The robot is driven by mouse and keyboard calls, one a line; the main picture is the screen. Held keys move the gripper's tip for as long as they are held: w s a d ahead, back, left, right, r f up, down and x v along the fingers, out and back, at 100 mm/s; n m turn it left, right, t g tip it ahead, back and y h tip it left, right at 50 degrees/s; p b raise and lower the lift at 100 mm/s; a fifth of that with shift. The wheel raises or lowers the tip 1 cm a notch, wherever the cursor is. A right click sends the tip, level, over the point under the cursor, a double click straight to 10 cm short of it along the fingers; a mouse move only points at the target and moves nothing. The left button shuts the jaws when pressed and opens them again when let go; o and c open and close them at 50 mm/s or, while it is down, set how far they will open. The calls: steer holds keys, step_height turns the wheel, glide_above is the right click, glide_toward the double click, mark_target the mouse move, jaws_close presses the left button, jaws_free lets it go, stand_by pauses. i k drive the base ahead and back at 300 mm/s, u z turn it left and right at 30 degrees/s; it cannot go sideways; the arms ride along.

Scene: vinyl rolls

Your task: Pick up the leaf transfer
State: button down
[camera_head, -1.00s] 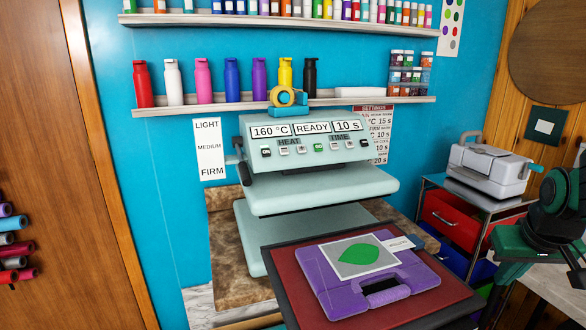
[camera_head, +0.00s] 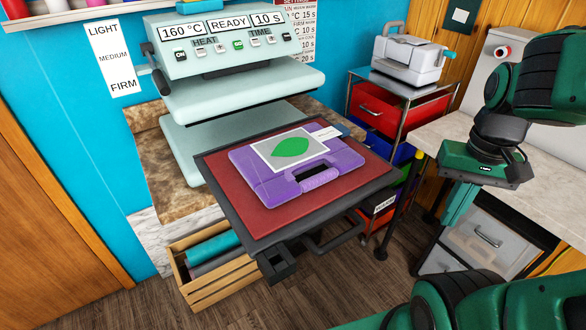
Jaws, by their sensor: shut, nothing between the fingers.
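The leaf transfer (camera_head: 292,147) is a square, pale grey sheet with a green leaf on it. It lies flat on a purple bag-like piece with a handle slot (camera_head: 264,188), which rests on the dark red pad (camera_head: 235,205) of the heat press's pulled-out tray. A small white label (camera_head: 327,133) lies at the transfer's right edge. My gripper (camera_head: 449,222) points down to the right of the tray, well apart from the transfer. Its teal fingers are together and empty.
The pale heat press (camera_head: 240,92) stands open behind the tray, its display reading 160 °C, READY, 10 s. A wooden crate with rolls (camera_head: 200,290) sits below. A drawer cart (camera_head: 385,110) with a white machine (camera_head: 408,55) and a pale counter (camera_head: 450,130) are to the right.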

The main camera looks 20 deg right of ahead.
mark_target(282, 151)
steer(key=u, duration=0.6)
steer(key=k, duration=1.4)
steer(key=z, duration=0.55)
steer(key=i, duration=1)
steer(key=u, duration=0.05)
